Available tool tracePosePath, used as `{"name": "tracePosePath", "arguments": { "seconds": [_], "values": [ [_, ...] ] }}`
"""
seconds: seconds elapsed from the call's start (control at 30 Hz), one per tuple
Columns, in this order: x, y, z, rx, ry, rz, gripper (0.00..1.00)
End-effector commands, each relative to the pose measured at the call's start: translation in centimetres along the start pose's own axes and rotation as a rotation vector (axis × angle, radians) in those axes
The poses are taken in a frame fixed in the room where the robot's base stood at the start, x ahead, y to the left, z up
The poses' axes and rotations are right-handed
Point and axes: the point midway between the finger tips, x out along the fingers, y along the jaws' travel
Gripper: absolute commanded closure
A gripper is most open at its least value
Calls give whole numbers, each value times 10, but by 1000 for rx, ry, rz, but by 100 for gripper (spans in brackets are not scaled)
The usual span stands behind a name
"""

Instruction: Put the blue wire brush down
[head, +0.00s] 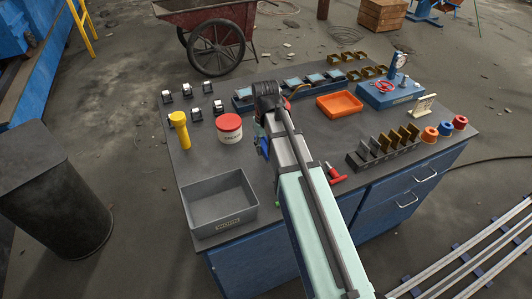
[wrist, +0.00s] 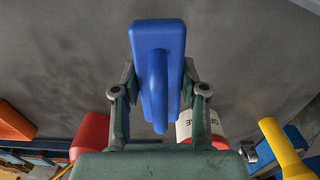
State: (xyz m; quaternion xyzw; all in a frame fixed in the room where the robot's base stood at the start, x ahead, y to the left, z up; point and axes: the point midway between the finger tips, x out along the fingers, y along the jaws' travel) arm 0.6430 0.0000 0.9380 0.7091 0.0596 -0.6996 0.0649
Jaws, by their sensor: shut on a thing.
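My gripper (wrist: 158,85) is shut on the blue wire brush (wrist: 158,45) in the wrist view, with one finger on each side of its block and the rounded handle facing the camera. No bristles show. In the head view, a small blue part of the brush (head: 264,148) shows at the left of my arm, over the middle of the dark workbench top (head: 290,110). My arm hides most of my gripper and the brush there. I cannot tell whether the brush touches the bench.
A grey bin (head: 205,212) stands at the bench's front left. A red and white grease can (head: 229,128) and a yellow flashlight (head: 180,130) stand left of my arm. An orange tray (head: 340,104) and a red-handled tool (head: 335,174) lie right. Bare bench shows between can and bin.

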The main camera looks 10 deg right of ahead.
Motion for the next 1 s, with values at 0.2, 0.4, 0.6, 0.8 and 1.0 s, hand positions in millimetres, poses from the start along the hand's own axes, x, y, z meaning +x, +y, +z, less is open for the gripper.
{"name": "tracePosePath", "arguments": {
  "seconds": [0.2,0.4,0.6,0.8,1.0],
  "values": [
    [12,0,1,0,-2,0,85],
    [34,0,1,0,-1,0,85],
    [39,0,1,0,0,0,85],
    [41,0,1,0,0,0,85],
    [42,0,1,0,0,0,32]
  ]
}}
